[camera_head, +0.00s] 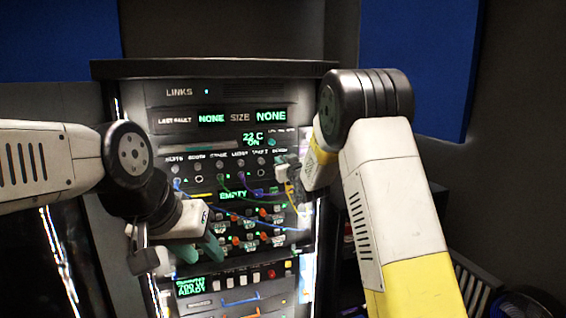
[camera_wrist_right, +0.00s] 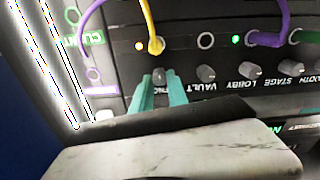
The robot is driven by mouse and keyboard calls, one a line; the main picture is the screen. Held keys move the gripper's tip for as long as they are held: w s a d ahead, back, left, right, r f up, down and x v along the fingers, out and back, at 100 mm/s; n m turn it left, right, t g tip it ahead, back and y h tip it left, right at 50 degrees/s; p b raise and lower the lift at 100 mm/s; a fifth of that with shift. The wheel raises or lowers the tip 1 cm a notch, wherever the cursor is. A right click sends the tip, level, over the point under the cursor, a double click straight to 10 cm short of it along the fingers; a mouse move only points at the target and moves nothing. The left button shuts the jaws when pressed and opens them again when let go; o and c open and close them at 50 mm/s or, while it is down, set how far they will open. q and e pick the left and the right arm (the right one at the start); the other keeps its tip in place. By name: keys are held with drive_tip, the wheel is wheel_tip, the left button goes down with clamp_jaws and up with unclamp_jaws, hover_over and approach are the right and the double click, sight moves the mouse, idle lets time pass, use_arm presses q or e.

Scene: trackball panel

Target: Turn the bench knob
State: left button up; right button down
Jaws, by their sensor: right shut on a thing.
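The bench knob (camera_wrist_right: 158,76) is a small grey knob in the right wrist view, between the two teal fingertips of my right gripper (camera_wrist_right: 159,88). The fingers are shut on its sides. Its label is partly covered by a finger. In the head view my right gripper (camera_head: 285,168) is at the right side of the rack panel (camera_head: 222,90) and hides the bench knob. My left gripper (camera_head: 200,250) is in front of the lower left of the panel, its teal fingers apart and empty.
The vault knob (camera_wrist_right: 207,73), lobby knob (camera_wrist_right: 248,70) and stage knob (camera_wrist_right: 293,68) sit in the same row. A yellow cable (camera_wrist_right: 152,25) and a purple cable (camera_wrist_right: 283,25) plug in close to the fingers. More cables and switches fill the panel below.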

drive_tip(key=m, duration=0.3)
drive_tip(key=shift+d, duration=0.15)
drive_tip(key=m, duration=0.5)
drive_tip(key=shift+f, duration=0.15)
drive_tip(key=m, duration=0.4)
drive_tip(key=shift+f+m, duration=0.1)
drive_tip(key=shift+m, duration=2.1)
drive_tip(key=c, duration=1.3)
unclamp_jaws()
